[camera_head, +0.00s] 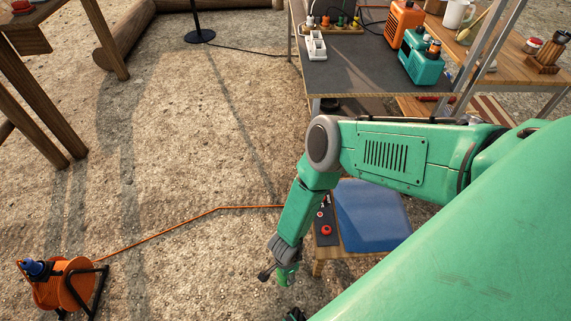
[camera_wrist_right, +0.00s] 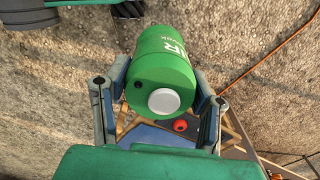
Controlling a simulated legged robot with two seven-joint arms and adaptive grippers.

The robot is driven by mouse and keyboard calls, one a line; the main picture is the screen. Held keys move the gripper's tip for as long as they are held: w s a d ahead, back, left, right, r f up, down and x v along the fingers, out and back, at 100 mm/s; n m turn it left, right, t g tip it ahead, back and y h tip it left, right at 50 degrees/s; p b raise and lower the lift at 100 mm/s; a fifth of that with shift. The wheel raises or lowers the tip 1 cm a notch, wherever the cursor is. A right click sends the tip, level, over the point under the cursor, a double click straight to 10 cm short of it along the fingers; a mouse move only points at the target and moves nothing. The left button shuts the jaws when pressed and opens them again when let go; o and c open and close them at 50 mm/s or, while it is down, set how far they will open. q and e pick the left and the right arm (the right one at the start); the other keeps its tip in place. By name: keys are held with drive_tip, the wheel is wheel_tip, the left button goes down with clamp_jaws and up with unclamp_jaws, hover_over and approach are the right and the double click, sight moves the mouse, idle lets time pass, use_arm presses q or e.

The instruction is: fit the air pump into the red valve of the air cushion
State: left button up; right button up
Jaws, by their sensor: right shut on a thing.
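The air pump is a green cylinder with white lettering and a pale round cap in the right wrist view (camera_wrist_right: 160,62). My right gripper (camera_wrist_right: 158,98) is shut on it, a finger on each side. In the head view my right gripper (camera_head: 284,262) hangs left of the small wooden table, and the pump (camera_head: 289,276) shows only in part below it. The blue air cushion (camera_head: 372,215) lies on that table. The red valve (camera_head: 326,230) sits on a dark strip at the cushion's left side, apart from the pump. It also shows below the pump in the right wrist view (camera_wrist_right: 180,125).
An orange cable reel (camera_head: 72,284) stands on the ground at the lower left, its cable (camera_head: 180,222) running to the small table. A workbench (camera_head: 345,70) behind holds an orange box (camera_head: 403,22) and a teal box (camera_head: 424,60). Open gravel lies to the left.

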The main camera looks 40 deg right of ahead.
drive_tip(key=w+d+b, duration=0.4)
drive_tip(key=d+b, duration=0.4)
drive_tip(key=d, duration=0.5)
drive_tip(key=w+d+b, duration=0.3)
drive_tip(key=d+b, duration=0.5)
drive_tip(key=d, duration=0.4)
drive_tip(key=shift+w+d+b, duration=0.3)
drive_tip(key=shift+w+d, duration=0.1)
